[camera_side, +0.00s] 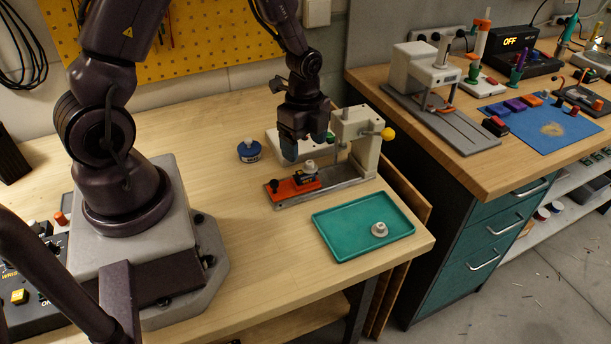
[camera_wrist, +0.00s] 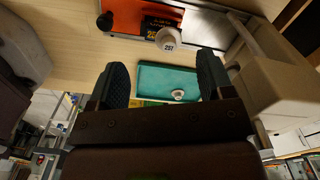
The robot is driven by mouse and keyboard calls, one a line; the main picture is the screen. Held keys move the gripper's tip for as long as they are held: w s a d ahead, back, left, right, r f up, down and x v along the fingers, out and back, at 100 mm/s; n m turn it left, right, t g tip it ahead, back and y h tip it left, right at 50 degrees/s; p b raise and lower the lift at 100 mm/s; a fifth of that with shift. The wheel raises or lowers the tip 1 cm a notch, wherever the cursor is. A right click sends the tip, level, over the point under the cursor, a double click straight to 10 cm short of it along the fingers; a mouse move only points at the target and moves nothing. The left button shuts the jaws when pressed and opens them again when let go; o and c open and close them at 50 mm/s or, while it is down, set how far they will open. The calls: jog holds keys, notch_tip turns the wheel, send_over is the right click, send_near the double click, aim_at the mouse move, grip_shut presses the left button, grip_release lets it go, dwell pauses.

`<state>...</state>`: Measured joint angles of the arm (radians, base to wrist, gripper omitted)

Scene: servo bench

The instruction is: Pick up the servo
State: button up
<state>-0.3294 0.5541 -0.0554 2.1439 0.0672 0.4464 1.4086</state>
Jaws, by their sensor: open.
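The servo (camera_side: 306,181) is a small dark block with a white round part on top, sitting by the orange fixture (camera_side: 284,190) on the grey base of a bench press. My gripper (camera_side: 305,147) is open and empty, above and slightly behind the servo in the side view. Its two dark pads (camera_wrist: 163,78) stand apart in the wrist view, with the servo beyond them. I cannot tell the exact height of the pads above it.
The off-white press (camera_side: 357,139) with a yellow knob stands close right of my gripper. A teal tray (camera_side: 335,243) holding a small white round part (camera_side: 379,230) lies in front. A blue round tin (camera_side: 249,151) stands left.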

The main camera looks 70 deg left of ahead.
aim_at(306, 169)
jog(key=f, duration=0.7)
jog(key=shift+w+d+f, duration=0.1)
jog(key=shift+d, duration=0.15)
jog(key=shift+c, duration=0.5)
jog(key=c, duration=0.6)
